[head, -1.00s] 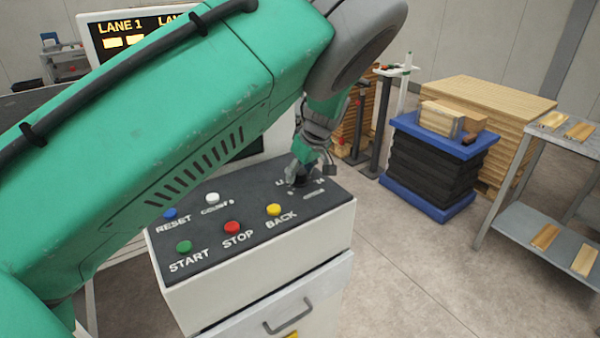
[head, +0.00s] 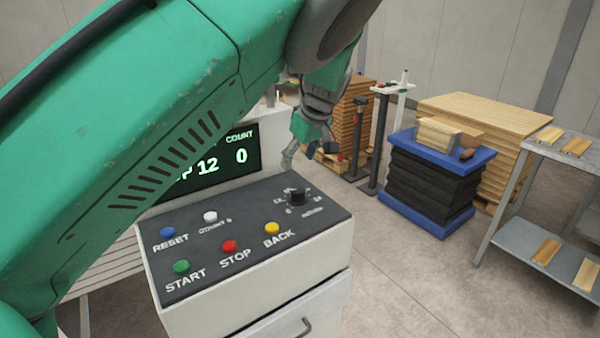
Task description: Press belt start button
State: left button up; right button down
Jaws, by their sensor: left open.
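The green start button (head: 181,267) is on the dark top of a white control box (head: 240,300), at its front left, above the label START. My left gripper (head: 310,155) is open and empty. It hangs in the air above and behind the box's far right corner, beyond the black knob (head: 297,196) and apart from it. It is well away from the start button, which is in full view. My left arm crosses the upper left of the view. My right gripper is not in view.
A red stop button (head: 230,246), yellow back button (head: 272,228), blue reset button (head: 167,232) and white count button (head: 210,216) share the panel. Behind is a display (head: 225,165) reading 12 and COUNT 0, partly hidden by my arm. A blue lift table (head: 425,220) stands right.

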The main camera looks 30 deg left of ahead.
aim_at(181, 268)
jog(key=k+l, duration=0.8)
jog(key=k, duration=0.05)
